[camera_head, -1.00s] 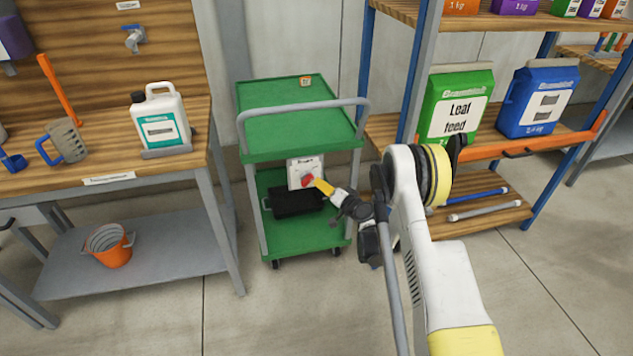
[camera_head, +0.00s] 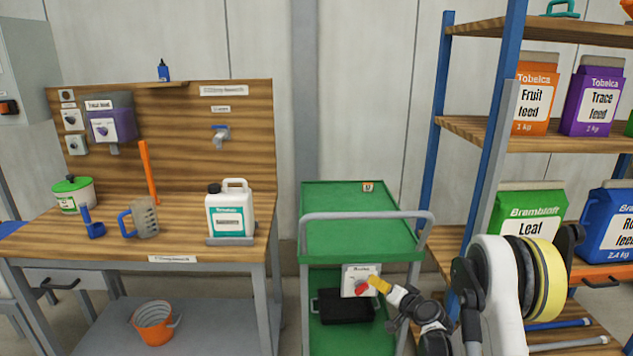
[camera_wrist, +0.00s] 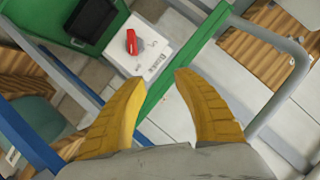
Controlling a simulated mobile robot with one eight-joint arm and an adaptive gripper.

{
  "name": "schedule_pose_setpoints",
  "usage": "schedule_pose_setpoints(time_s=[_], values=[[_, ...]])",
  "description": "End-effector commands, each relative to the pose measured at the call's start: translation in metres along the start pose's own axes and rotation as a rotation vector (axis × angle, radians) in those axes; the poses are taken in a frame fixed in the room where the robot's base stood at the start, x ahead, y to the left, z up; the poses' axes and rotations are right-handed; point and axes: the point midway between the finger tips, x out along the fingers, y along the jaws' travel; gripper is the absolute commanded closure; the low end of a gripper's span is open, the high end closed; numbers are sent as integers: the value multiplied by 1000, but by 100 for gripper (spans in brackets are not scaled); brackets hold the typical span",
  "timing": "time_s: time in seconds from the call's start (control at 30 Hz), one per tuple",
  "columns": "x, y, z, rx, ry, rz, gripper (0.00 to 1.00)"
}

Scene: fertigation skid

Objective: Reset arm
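My gripper (camera_wrist: 158,95) is open in the wrist view, its two yellow fingers apart with nothing between them. In the head view my gripper (camera_head: 378,285) is at the right side of the green cart (camera_head: 345,218), in front of the white switch box (camera_head: 358,272). The box carries a red knob (camera_wrist: 131,42), which lies beyond the fingertips in the wrist view and looks apart from them. In the head view the fingers partly cover the box. My arm reaches in from the lower right.
A black tray (camera_head: 343,306) sits on the cart's lower shelf, and a grey handle (camera_head: 372,215) runs along its front. The workbench (camera_head: 185,255) holds a white jug (camera_head: 230,213) and a jug-like cup. The shelf rack (camera_head: 487,130) with feed bags stands close on the right.

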Motion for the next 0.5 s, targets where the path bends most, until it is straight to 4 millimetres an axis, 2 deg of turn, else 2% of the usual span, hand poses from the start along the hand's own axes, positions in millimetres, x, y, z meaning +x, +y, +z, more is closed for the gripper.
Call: schedule_pose_setpoints(time_s=[0.03,0.2,0.37,0.5], values=[[-12,-23,-11,-24,-24,11,64],[-59,-83,-32,-108,-108,61,64],[-117,-130,-38,-185,-181,115,64],[-174,-160,-32,-252,-242,167,64]])
